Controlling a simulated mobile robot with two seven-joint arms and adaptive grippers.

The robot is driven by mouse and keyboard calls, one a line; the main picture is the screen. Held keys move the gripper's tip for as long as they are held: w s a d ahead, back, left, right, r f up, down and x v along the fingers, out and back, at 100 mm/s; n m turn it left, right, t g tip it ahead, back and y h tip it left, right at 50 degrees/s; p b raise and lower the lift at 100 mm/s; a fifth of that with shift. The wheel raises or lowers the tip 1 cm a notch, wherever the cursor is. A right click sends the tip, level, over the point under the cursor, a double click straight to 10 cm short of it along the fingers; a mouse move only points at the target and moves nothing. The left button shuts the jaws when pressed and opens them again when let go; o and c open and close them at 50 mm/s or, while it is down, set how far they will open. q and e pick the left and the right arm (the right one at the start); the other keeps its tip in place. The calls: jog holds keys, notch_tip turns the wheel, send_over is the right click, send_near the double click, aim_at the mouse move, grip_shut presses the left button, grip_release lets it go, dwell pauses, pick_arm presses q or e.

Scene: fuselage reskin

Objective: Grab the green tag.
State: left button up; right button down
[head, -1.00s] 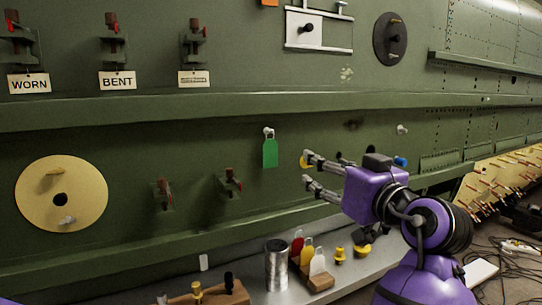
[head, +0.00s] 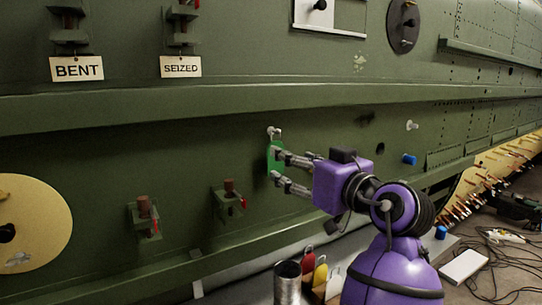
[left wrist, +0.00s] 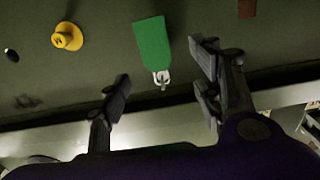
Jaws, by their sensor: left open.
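The green tag (head: 272,156) hangs from a pale hook (head: 273,132) on the green fuselage wall. My left gripper (head: 277,166) is open, its two fingertips overlapping the tag's right part in the head view. In the left wrist view the tag (left wrist: 153,44) appears upside down with its hook below it. There it lies across the gap between my two open fingers (left wrist: 160,65), with no visible contact on either side. My right gripper is not in view.
A yellow plug (left wrist: 67,36) sits on the wall near the tag. Two clamps (head: 229,197) (head: 145,217) are left of it. Below stand a metal can (head: 288,284) and red and yellow tags (head: 307,256) (head: 320,274). A long rail (head: 200,100) runs above.

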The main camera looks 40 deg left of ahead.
pick_arm(q)
jog(key=p+x, duration=0.1)
jog(key=x, duration=0.6)
jog(key=shift+w+f+p, duration=0.25)
jog(key=shift+f+p, duration=0.1)
jog(key=shift+f, duration=0.05)
jog(key=shift+d, duration=0.15)
jog(key=shift+c, duration=0.7)
jog(key=c, duration=0.6)
jog(key=shift+c, duration=1)
